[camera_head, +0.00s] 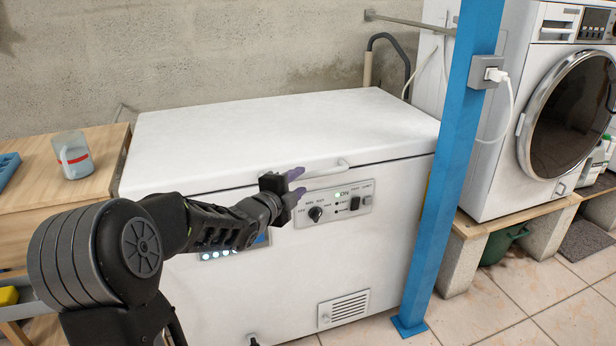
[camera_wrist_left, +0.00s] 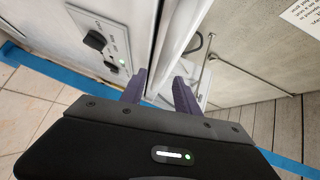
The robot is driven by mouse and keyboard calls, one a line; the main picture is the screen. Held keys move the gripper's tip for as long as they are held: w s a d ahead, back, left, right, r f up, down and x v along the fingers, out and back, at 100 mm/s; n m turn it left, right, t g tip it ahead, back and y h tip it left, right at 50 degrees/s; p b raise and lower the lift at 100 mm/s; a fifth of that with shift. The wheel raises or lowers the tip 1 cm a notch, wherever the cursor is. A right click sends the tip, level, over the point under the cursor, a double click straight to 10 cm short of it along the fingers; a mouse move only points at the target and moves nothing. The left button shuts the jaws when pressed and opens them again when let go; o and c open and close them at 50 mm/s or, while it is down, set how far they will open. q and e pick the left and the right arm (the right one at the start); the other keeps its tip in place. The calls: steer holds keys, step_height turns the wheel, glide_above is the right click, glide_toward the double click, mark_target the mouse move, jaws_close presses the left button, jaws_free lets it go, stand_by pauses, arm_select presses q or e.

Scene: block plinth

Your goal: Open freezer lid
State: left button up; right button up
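The white chest freezer (camera_head: 270,280) stands against the wall. Its lid (camera_head: 270,125) is down, with a narrow seam below it. A white bar handle (camera_head: 332,170) sticks out from the lid's front edge. My left gripper (camera_head: 296,183) is at the front of the freezer, at the handle's left end, with its purple fingers apart. In the left wrist view, the two fingers (camera_wrist_left: 160,92) are open, with the white handle (camera_wrist_left: 183,40) running down between them. I cannot tell whether they touch it. My right gripper is in neither view.
A control panel (camera_head: 334,204) sits just below the handle. A blue post (camera_head: 443,170) stands at the freezer's right front. A washing machine (camera_head: 550,110) is at the right. The lid top is bare.

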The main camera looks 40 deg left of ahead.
mark_target(305, 178)
arm_select(q)
steer(key=x, duration=0.5)
steer(key=shift+w, duration=0.35)
steer(key=shift+c, duration=0.5)
steer(key=shift+f, duration=0.1)
jaws_close()
stand_by(0.5)
